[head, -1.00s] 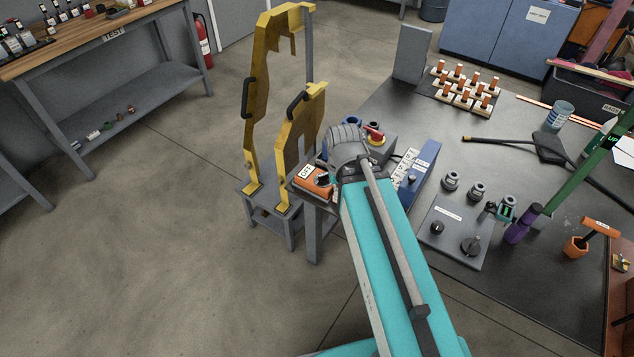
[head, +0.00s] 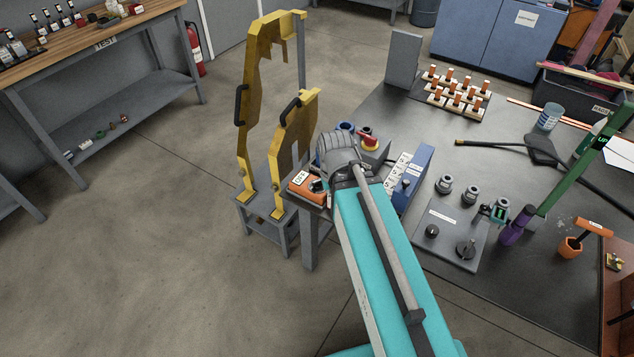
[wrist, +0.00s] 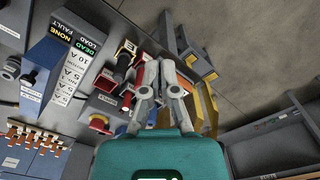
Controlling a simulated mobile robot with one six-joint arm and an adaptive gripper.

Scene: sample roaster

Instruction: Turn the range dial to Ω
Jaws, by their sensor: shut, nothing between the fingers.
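An orange meter (head: 303,193) with a white display lies at the near left corner of the dark bench in the head view. A dark round knob (head: 318,186) on it, probably the range dial, is partly covered by my arm; its pointer and markings are too small to read. In the wrist view my gripper (wrist: 158,70) is shut and empty, with its fingertips over or close to the meter's area. I cannot tell whether they touch anything. In the head view my wrist hides the fingers.
A blue box (head: 414,178) with white labels and a grey box with a red knob (head: 369,140) stand close beside my wrist. A grey panel with knobs (head: 451,235) lies to the right. Yellow guards (head: 262,110) stand on the left. Open floor lies front left.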

